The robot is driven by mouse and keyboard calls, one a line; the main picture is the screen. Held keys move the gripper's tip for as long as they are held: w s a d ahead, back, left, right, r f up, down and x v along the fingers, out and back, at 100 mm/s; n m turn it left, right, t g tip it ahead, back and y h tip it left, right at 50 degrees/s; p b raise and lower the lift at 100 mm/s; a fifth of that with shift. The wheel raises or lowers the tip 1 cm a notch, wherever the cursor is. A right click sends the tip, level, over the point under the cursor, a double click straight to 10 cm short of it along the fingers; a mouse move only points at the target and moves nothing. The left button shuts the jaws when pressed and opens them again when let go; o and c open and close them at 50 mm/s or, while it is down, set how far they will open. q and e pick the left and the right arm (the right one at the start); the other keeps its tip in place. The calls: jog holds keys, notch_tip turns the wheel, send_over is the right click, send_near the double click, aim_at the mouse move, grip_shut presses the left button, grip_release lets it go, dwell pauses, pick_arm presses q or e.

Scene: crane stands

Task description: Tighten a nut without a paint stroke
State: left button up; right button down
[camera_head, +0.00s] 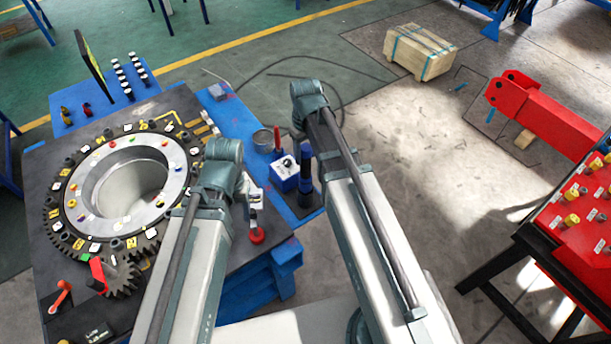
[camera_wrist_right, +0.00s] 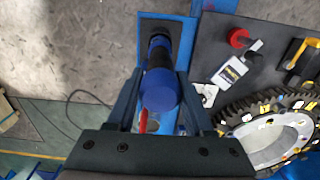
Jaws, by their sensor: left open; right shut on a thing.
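The large dark toothed ring with a grey inner flange (camera_head: 82,187) lies on the bench at left. Dark nuts and bolts circle it among yellow and white tags; paint strokes are too small to tell. It also shows in the right wrist view (camera_wrist_right: 290,134). A blue-and-black tool (camera_head: 306,165) stands upright on a dark square base at the bench's right corner. In the right wrist view, my right gripper (camera_wrist_right: 160,98) is shut on this tool (camera_wrist_right: 160,88).
A white-and-blue box (camera_head: 285,176), a red-handled item (camera_head: 277,140) and a round tin (camera_head: 263,140) stand near the tool. A device with a red knob (camera_head: 257,236) lies nearer. A small gear (camera_head: 122,278) meets the ring. Open floor lies right of the bench.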

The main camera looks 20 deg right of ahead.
jog(key=shift+r+p, duration=3.8)
jog(key=shift+r, duration=0.2)
jog(key=shift+s+f, duration=0.1)
